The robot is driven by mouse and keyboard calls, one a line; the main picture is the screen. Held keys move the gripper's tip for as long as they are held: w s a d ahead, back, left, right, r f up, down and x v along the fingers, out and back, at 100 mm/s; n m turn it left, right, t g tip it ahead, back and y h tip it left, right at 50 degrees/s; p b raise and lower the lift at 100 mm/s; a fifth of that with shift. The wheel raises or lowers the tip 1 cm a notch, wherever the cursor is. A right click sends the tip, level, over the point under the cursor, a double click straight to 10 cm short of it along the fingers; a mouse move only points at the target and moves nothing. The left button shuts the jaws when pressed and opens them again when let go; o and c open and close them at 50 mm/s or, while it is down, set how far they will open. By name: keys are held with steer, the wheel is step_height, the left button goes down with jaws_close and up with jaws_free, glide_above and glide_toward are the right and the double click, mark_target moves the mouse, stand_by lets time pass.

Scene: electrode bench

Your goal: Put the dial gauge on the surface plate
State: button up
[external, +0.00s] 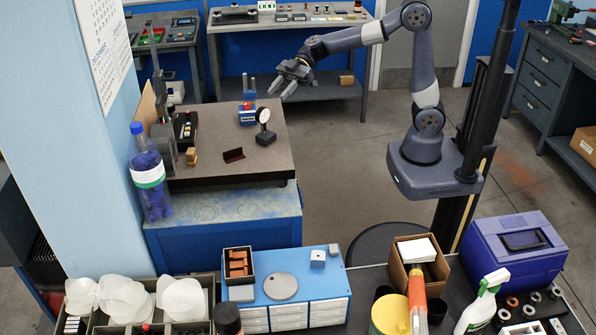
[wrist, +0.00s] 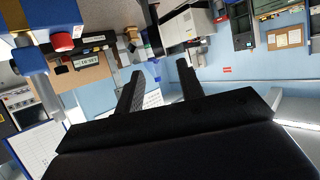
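The dial gauge (external: 264,116), a round white face with a dark rim on a short black stand, stands upright near the right edge of the surface plate (external: 225,172). The plate is a brown-grey slab on a blue cabinet. My gripper (external: 282,84) is above and beyond the plate's far right side, apart from the gauge. Its two fingers are spread with nothing between them. They also show spread and empty in the wrist view (wrist: 162,84). I cannot make out the gauge in the wrist view.
A blue-and-red device (external: 247,114), a small dark angle piece (external: 233,155) and a black button box (external: 185,127) share the plate. A blue-capped bottle (external: 148,170) stands at its left. A bench (external: 290,24) is behind. The plate's front is mostly clear.

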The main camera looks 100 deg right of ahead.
mark_target(262, 107)
steer(key=v, duration=0.2)
steer(key=shift+s+d+r, duration=0.1)
steer(key=shift+s+d, duration=0.15)
steer(key=shift+w+a, duration=0.1)
steer(key=x, duration=1.2)
steer(key=shift+r+p, duration=0.4)
steer(key=shift+r, duration=0.95)
